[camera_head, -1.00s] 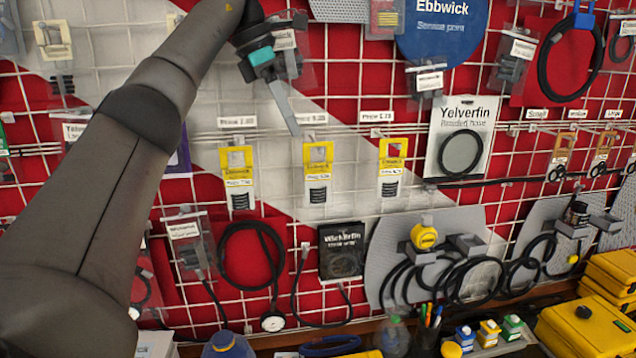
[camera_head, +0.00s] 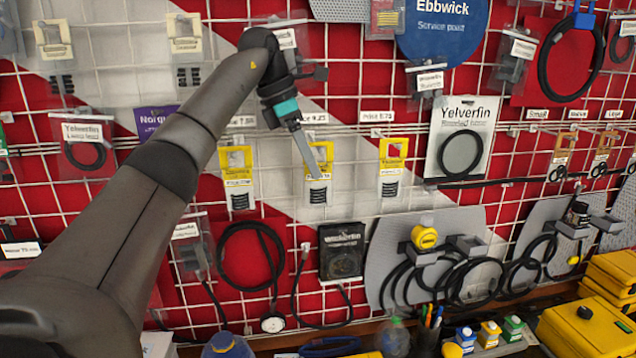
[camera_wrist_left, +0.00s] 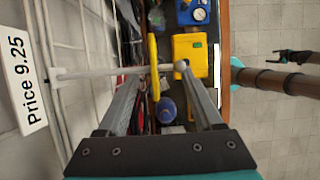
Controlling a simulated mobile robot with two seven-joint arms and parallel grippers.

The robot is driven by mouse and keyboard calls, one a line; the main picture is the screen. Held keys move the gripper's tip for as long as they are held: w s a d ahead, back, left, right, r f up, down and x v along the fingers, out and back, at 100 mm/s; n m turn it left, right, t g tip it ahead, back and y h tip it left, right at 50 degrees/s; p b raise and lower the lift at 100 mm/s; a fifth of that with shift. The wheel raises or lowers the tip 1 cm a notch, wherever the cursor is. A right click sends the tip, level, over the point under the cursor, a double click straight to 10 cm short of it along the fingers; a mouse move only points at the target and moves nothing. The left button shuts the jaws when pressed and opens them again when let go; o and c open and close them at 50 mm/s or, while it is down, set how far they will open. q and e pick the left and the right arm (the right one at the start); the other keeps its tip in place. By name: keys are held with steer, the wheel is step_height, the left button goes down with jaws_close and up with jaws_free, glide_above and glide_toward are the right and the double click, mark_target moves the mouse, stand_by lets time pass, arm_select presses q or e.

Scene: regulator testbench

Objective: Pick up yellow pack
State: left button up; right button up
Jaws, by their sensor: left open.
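Three yellow-and-white packs hang in a row on the wire wall: a left one (camera_head: 237,170), a middle one (camera_head: 313,192) and a right one (camera_head: 391,165). My left gripper (camera_head: 312,160) is at the middle pack, and its finger covers part of that pack's yellow top. In the left wrist view the middle pack shows edge-on as a yellow strip (camera_wrist_left: 152,58) on a hook rod. The left gripper's fingers (camera_wrist_left: 160,72) are apart, with the strip between their tips. I cannot tell whether either finger touches it.
The hook rod (camera_wrist_left: 98,72) ends in a ball between the fingers. A price label (camera_wrist_left: 22,85) reading 9.25 sits close at left. Below are a hanging black hose (camera_head: 250,255), a black pack (camera_head: 341,252) and yellow cases (camera_head: 580,325).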

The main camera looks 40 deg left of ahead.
mark_target(316, 206)
arm_select(q)
steer(key=shift+x, duration=1.6)
steer(key=shift+w+a, duration=0.1)
steer(key=shift+c, duration=0.4)
jaws_close()
